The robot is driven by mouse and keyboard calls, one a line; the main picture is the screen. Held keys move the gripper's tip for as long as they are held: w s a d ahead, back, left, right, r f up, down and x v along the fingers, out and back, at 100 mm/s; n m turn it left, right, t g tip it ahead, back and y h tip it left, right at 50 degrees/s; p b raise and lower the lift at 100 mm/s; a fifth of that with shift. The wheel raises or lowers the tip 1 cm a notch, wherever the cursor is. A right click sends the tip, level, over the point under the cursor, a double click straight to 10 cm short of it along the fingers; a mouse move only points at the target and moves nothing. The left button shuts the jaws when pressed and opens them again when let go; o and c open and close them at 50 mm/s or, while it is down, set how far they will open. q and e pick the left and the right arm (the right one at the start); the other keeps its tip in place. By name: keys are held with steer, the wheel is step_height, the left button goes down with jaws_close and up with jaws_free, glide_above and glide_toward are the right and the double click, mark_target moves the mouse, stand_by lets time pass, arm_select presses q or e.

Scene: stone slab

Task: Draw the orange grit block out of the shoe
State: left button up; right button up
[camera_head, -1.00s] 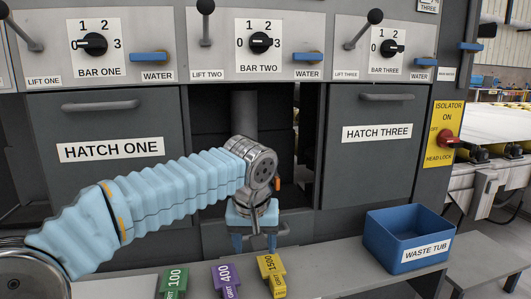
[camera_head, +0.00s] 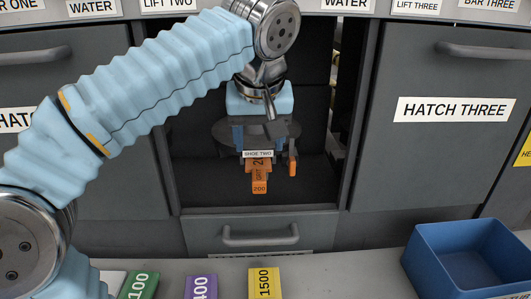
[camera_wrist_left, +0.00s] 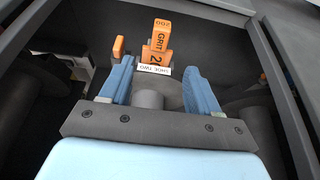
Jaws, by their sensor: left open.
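The orange grit block (camera_head: 260,178), marked 200, sticks out of the front of the shoe labelled SHOE TWO (camera_head: 258,154), inside the open middle hatch. The block also shows in the left wrist view (camera_wrist_left: 160,38), beyond the shoe's label (camera_wrist_left: 154,70). My left gripper (camera_head: 262,142) is open and empty, at the shoe. Its two blue fingers stand apart, one on each side of the label, in the left wrist view (camera_wrist_left: 158,72). The block lies just past the fingertips; I cannot tell whether they touch anything. My right gripper is not in view.
A small orange piece (camera_head: 292,166) stands right of the block. Green (camera_head: 139,285), purple (camera_head: 201,287) and yellow (camera_head: 264,283) blocks lie on the front ledge. A blue waste tub (camera_head: 468,258) stands at the right. Hatch walls flank my gripper.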

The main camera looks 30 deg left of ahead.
mark_target(259, 175)
arm_select(q)
steer(key=b+x, duration=0.1)
steer(key=x, duration=1.1)
steer(key=shift+s+f, duration=0.1)
steer(key=shift+c, duration=0.2)
steer(key=shift+b, duration=0.3)
jaws_close()
